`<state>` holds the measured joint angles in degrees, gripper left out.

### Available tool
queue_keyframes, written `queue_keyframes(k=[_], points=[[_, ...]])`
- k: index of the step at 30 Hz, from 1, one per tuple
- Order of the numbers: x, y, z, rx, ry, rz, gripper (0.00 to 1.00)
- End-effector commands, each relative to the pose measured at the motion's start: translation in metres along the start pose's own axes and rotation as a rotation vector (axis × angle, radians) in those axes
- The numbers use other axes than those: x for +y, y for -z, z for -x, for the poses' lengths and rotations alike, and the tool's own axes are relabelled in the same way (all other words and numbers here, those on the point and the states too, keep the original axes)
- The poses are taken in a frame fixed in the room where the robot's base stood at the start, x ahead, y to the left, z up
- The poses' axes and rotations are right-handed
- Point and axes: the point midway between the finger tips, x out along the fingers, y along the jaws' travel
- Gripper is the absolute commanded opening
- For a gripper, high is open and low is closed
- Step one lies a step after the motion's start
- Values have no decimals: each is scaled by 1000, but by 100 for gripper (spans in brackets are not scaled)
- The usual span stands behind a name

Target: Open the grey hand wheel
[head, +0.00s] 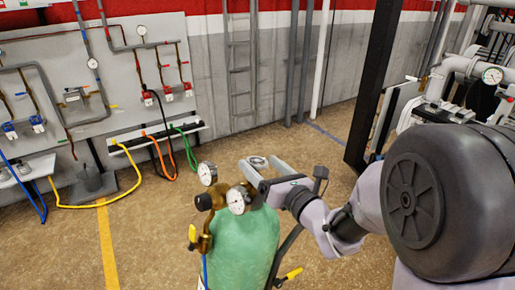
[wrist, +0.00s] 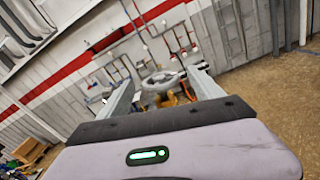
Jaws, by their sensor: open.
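The grey hand wheel (head: 257,161) is small and round and sits above the green gas cylinder (head: 243,240) in the head view. It also shows in the wrist view (wrist: 160,79), between the two fingers. My gripper (head: 259,165) is open, with one finger on each side of the wheel. I cannot tell whether either finger touches it. The wheel's stem and the valve body below are partly hidden by my gripper and the gauges.
Two round gauges (head: 237,200) and a brass regulator (head: 212,206) stand close to the left of my gripper. A yellow-handled valve (head: 192,234) is at the cylinder's left. Pipe panels (head: 60,75) line the back wall.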

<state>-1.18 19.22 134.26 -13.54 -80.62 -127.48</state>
Motion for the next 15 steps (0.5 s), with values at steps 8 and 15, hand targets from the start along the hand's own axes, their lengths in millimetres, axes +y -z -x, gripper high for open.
queue_keyframes(k=[8,15], points=[[0,0,-29,0,0,0,75],[0,0,-30,0,1,0,75]])
